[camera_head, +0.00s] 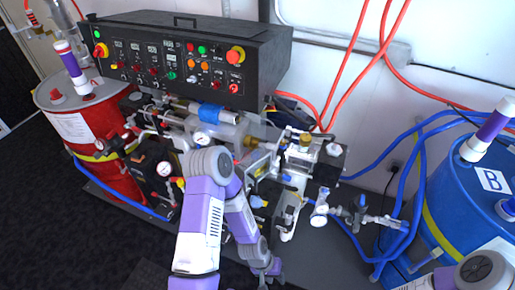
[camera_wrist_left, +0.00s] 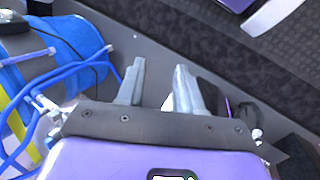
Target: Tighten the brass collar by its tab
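Two brass-coloured parts show in the head view: one (camera_head: 250,141) at the right end of the pump cylinder, and one (camera_head: 305,141) on top of the pale valve block to its right. I cannot tell which is the collar, and no tab is clear at this size. My left gripper (camera_head: 267,271) is low in front of the machine, below and apart from both parts. In the left wrist view its two grey fingers (camera_wrist_left: 159,66) stand apart with nothing between them. My right gripper is not in view; only part of that arm shows at the bottom right.
A black control panel (camera_head: 190,55) stands behind the pump. A red drum (camera_head: 95,140) is at left, a blue drum (camera_head: 450,205) at right. Dark floor (camera_head: 60,235) is clear at front left.

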